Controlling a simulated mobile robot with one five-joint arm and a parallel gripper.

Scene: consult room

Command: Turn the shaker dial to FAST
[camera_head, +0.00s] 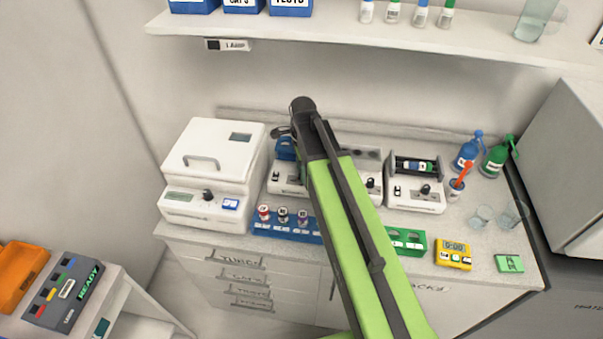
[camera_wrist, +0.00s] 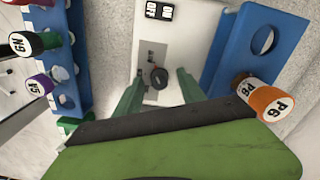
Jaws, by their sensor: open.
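In the wrist view a white device (camera_wrist: 200,32) has a black round dial (camera_wrist: 159,77) on a grey face plate and a black ON/OFF label. I cannot read any speed words or the dial's setting. My gripper (camera_wrist: 157,84) is open, its two green fingers on either side of the dial in the picture; I cannot tell if they touch it. White devices with dark knobs show left (camera_head: 286,190) and right (camera_head: 371,197) of my arm; I cannot tell which is the shaker.
A shelf (camera_head: 300,24) runs above.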

